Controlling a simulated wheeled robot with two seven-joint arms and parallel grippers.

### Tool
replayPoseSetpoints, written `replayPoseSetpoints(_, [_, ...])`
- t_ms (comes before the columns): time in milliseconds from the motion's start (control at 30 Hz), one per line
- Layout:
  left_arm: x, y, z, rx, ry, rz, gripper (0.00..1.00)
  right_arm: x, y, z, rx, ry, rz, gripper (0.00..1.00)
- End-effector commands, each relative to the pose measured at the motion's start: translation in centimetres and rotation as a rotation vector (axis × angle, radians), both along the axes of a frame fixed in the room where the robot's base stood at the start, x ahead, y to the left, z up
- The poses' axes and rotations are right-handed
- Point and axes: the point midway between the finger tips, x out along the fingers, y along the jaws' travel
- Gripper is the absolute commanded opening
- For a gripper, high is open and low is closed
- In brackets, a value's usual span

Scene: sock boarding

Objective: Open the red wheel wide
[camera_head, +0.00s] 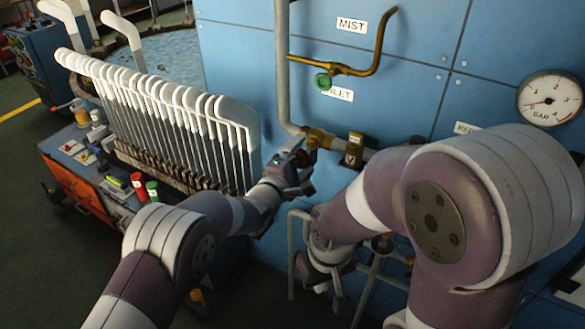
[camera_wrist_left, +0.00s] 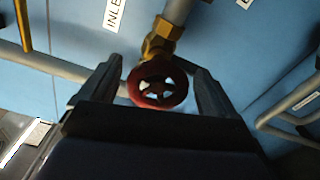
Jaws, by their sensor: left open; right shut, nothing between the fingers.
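The red wheel (camera_wrist_left: 158,85) is a small round handwheel on a brass valve (camera_wrist_left: 162,38) in the left wrist view. My left gripper (camera_wrist_left: 160,80) is open, with one finger on each side of the wheel. A gap shows between the wheel and the left finger; I cannot tell whether the right finger touches it. In the head view my left gripper (camera_head: 300,172) is at the brass valve (camera_head: 318,138) and mostly hides the wheel. My right gripper (camera_head: 325,280) is low in the head view, partly hidden by its own arm, near grey pipes.
A blue panel (camera_head: 235,60) carries the INLET and MIST labels, a green handwheel (camera_head: 323,82) on a brass pipe and a pressure gauge (camera_head: 550,98). Grey pipes (camera_head: 292,250) run below the valve.

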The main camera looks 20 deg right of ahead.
Motion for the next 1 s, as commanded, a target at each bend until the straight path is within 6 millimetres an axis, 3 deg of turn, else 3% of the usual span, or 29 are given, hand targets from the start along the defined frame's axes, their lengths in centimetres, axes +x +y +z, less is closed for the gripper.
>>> replayPoseSetpoints(500, [-7.1,8.2,-0.1,0.001,0.001,0.0,0.9,0.0,0.0,-0.7,0.0,0.0,0.0,0.0])
replayPoseSetpoints(1000, [-7.7,8.9,-0.1,0.002,0.002,-0.002,0.9,0.0,0.0,-0.7,0.0,0.0,0.0,0.0])
